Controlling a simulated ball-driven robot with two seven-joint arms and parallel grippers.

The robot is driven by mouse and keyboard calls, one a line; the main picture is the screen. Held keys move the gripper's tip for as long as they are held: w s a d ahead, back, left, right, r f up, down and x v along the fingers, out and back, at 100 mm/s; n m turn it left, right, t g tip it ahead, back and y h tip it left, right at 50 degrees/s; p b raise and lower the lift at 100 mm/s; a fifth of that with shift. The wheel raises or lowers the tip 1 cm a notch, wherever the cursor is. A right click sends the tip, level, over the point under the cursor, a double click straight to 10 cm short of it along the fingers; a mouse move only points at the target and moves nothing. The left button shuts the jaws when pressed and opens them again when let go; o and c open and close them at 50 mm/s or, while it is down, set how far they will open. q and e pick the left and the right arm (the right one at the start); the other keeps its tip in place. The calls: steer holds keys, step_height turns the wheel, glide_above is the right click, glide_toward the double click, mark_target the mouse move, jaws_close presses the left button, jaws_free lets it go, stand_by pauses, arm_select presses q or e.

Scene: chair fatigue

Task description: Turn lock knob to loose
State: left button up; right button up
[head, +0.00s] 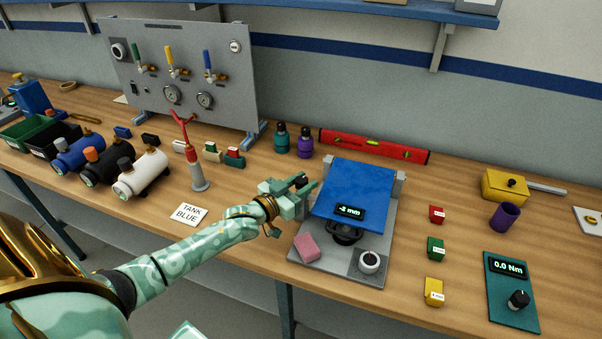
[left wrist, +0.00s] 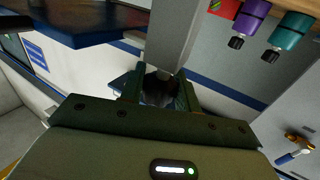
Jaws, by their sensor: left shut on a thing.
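The test rig has a blue seat plate (head: 352,192) with a "-2 mm" display on a grey base (head: 320,268). My left gripper (head: 302,184) is at the plate's left edge. In the left wrist view its fingers (left wrist: 160,92) are shut on a dark round knob (left wrist: 158,88), which looks like the lock knob, beside a grey post (left wrist: 178,35). Only part of the knob shows between the fingers, and its turn position cannot be read. My right gripper is not in view.
A pink block (head: 307,248) and a white-topped dial (head: 370,262) sit on the rig's base. Red, green and yellow blocks (head: 435,248) stand to the right, near a torque meter (head: 511,290). A red level (head: 375,146) lies behind. The TANK BLUE card (head: 188,214) lies left.

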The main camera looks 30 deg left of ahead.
arm_select(q)
steer(key=n+y+p, duration=0.2)
steer(key=shift+r+y, duration=0.15)
steer(key=shift+y, duration=0.25)
steer(key=shift+n+y+p, duration=0.35)
steer(key=shift+n+y, duration=0.05)
steer(key=shift+y, duration=0.4)
steer(key=o, duration=1)
steer(key=shift+s, duration=0.15)
steer(key=s, duration=0.5)
steer(key=s+p, duration=0.1)
steer(key=s, duration=0.4)
steer(key=s+d, duration=0.1)
steer(key=s, duration=0.5)
